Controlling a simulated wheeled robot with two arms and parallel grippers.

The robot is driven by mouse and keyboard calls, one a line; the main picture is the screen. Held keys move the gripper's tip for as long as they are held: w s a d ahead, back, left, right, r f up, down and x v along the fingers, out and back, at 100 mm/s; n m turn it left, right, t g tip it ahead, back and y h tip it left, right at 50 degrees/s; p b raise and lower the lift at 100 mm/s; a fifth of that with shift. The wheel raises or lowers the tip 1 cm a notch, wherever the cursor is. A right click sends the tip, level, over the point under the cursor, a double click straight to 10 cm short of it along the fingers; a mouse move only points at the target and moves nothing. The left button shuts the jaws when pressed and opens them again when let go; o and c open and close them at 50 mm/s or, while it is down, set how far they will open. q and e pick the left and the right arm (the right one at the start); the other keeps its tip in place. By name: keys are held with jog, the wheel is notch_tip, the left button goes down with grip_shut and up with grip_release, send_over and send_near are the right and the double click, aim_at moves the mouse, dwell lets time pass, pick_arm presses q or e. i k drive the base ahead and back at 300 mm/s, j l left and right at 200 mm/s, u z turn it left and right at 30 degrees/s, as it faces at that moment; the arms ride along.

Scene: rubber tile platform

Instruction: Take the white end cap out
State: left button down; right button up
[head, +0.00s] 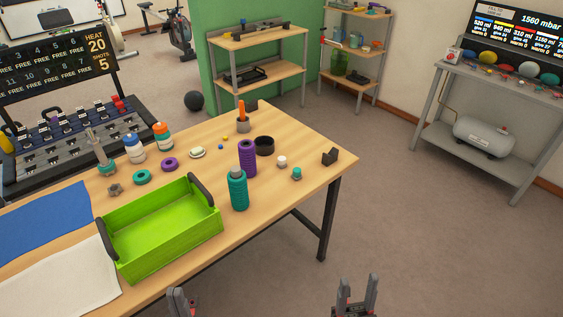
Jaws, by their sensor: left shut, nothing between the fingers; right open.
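A small white piece with a pale top (282,162), which looks like an end cap, stands on the wooden table (318,150) right of the purple ribbed cylinder (248,158). A similar teal piece (297,174) stands just in front of it. A flat white round piece (197,152) lies farther left; I cannot tell for sure which of the white pieces is the end cap. My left gripper (178,296) is shut and empty, low in the picture, in front of the table. My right gripper (356,292) is open and empty, at the bottom right, away from the table.
A green crate (186,240) with dark handles looks empty. A teal ribbed bottle (238,190) stands right of it. A black round dish (264,146), a black holder (330,157), rings and bottles stand around. The front right table corner is mostly clear.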

aim_at(282, 160)
jog(key=i+l+u, duration=0.45)
jog(key=l, duration=0.2)
jog(key=i+l+u, duration=0.1)
jog(key=l+u, duration=0.15)
jog(key=l, duration=0.15)
jog(key=i+l+u, duration=0.2)
jog(key=l, duration=0.2)
jog(key=l+u, duration=0.25)
jog(key=l, duration=0.15)
